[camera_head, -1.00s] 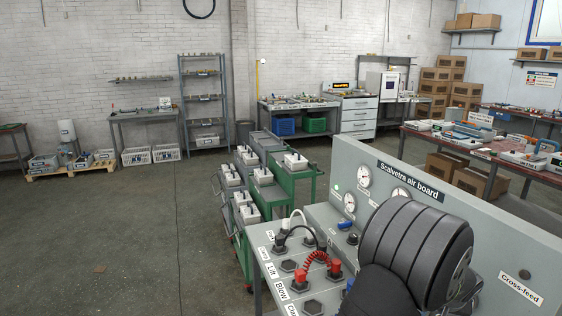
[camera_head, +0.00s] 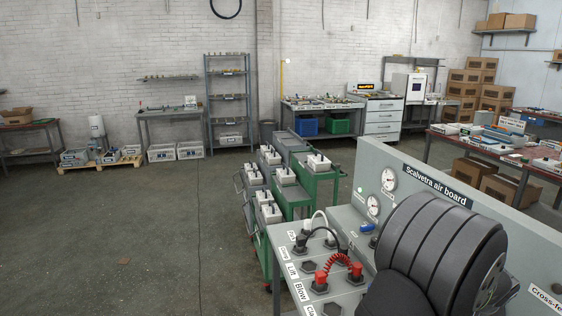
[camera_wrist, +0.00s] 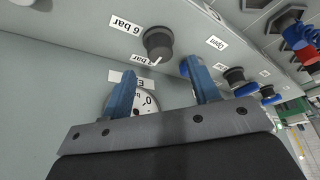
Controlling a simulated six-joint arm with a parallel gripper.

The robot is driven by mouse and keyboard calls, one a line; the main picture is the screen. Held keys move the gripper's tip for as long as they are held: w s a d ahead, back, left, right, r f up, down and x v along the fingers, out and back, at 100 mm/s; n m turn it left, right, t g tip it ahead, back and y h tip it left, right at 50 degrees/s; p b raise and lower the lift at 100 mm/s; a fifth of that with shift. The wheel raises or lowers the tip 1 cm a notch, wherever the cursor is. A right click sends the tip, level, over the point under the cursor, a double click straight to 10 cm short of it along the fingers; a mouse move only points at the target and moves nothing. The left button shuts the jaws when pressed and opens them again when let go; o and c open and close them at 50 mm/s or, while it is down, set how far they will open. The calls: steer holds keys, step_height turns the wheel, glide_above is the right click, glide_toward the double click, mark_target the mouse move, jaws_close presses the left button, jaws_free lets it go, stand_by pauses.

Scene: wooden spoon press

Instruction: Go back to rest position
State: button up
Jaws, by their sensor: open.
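My gripper (camera_wrist: 160,72) is open, with two blue fingers spread apart and nothing between them. A dark round knob (camera_wrist: 158,43) lies beyond the fingertips on a grey panel, between a "6 bar" label (camera_wrist: 125,25) and a partly hidden "2 bar" label. A gauge (camera_wrist: 150,104) is partly hidden behind the fingers. In the head view, the grey Scalvetra air board (camera_head: 395,155) rises behind my dark arm, which hides part of it. My gripper is hidden in that view.

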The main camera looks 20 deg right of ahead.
steer(key=v, duration=1.2)
steer(key=x, duration=1.7)
steer(key=shift+f, duration=0.3)
steer(key=shift+a+r+m, duration=0.1)
steer(key=shift+r+m, duration=0.1)
steer(key=shift+m, duration=0.3)
steer(key=shift+w+m+g+h, duration=0.1)
steer(key=shift+m+g+h, duration=0.4)
steer(key=shift+m, duration=1.15)
steer(key=shift+w+m+g+h, duration=0.1)
steer(key=shift+m+g, duration=0.8)
steer(key=shift+m, duration=0.75)
steer(key=shift+w+m+g, duration=0.1)
steer(key=shift+m+g, duration=0.6)
steer(key=shift+m, duration=1.1)
steer(key=shift+w+m+g, duration=0.1)
steer(key=shift+m+g, duration=0.7)
steer(key=shift+m, duration=1.4)
steer(key=shift+y, duration=0.3)
